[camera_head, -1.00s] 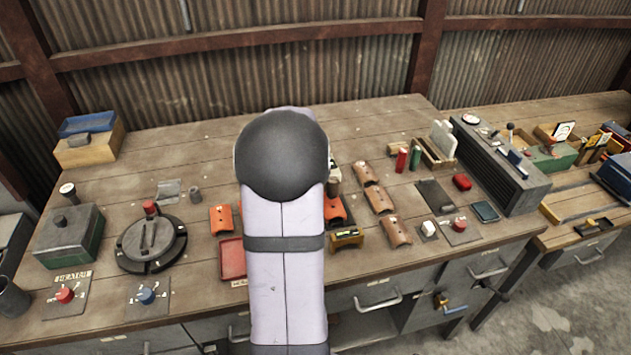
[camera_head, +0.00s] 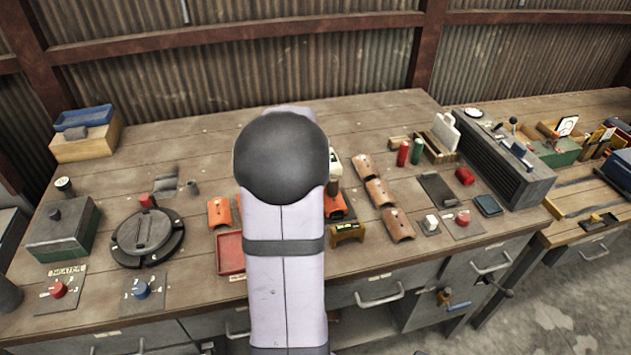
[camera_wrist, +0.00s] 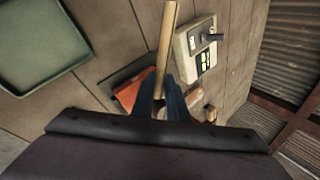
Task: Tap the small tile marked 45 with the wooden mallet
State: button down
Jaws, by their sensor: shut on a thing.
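My gripper (camera_wrist: 167,98) shows in the wrist view with its dark fingers shut on the wooden mallet's handle (camera_wrist: 168,40). The light wooden handle sticks up past the fingertips. The mallet's head is not clearly visible. An orange tile (camera_wrist: 130,92) lies beside the fingers, partly covered. In the head view my arm hides the gripper and mallet. Several orange-brown tiles lie on the bench: one left of the arm (camera_head: 219,212), and a row to the right with a far (camera_head: 363,167), a middle (camera_head: 379,193) and a near one (camera_head: 398,226). The number 45 cannot be read on any.
A pale device (camera_wrist: 196,45) stands beside the handle in the wrist view, and a green tray (camera_wrist: 38,88) lies at left. In the head view a red tray (camera_head: 230,254), a round dark turntable (camera_head: 147,238) and a grey machine (camera_head: 497,160) stand around the arm. The bench's back middle is clear.

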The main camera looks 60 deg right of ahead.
jog(key=shift+f+b, duration=0.5)
jog(key=shift+f, duration=0.05)
notch_tip(320, 180, up, 8)
jog(key=p, duration=0.4)
jog(key=shift+r+p, duration=0.15)
jog(key=shift+p, duration=0.25)
dwell(0.9)
